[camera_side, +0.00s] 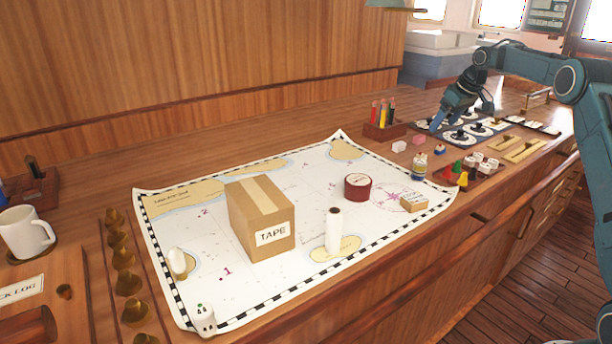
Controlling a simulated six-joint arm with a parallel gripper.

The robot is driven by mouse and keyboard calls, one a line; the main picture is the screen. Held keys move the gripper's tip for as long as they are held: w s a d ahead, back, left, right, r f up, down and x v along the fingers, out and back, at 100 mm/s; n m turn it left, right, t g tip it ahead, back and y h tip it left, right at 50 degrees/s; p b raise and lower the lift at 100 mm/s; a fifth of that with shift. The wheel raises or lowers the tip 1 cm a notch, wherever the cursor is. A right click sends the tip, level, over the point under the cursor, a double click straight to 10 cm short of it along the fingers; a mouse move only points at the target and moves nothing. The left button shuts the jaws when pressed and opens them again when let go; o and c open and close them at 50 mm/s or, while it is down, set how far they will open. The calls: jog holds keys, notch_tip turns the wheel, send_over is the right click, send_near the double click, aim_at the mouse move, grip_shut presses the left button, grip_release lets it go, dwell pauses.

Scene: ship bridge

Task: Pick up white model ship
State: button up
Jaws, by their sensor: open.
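My gripper (463,116) is open and empty at the far right end of the counter, above a dark panel with round white dials. No white thing in view can be surely told as a model ship. A small white shape with a tan part (178,263) stands at the left of the sea chart and could be it. A small white piece with dark and green marks (204,319) stands at the chart's near left corner. A small white, blue and yellow object (420,166) stands at the chart's right edge. My gripper is far from the first two.
The chart (300,185) holds a cardboard TAPE box (261,219), a white cylinder (333,232), a dark red round tin (357,187) and a small tan box (414,203). A pen holder (384,129) stands behind. A white mug (26,232) is at left.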

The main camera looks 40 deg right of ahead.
send_over(422, 156)
jog(key=s+d, duration=0.1)
jog(key=s, duration=0.1)
notch_tip(422, 156, down, 7)
jog(key=shift+w+f, duration=0.15)
jog(key=shift+f, duration=0.05)
jog(key=shift+x, duration=2.55)
jog(key=shift+d, duration=0.1)
jog(key=c, duration=1)
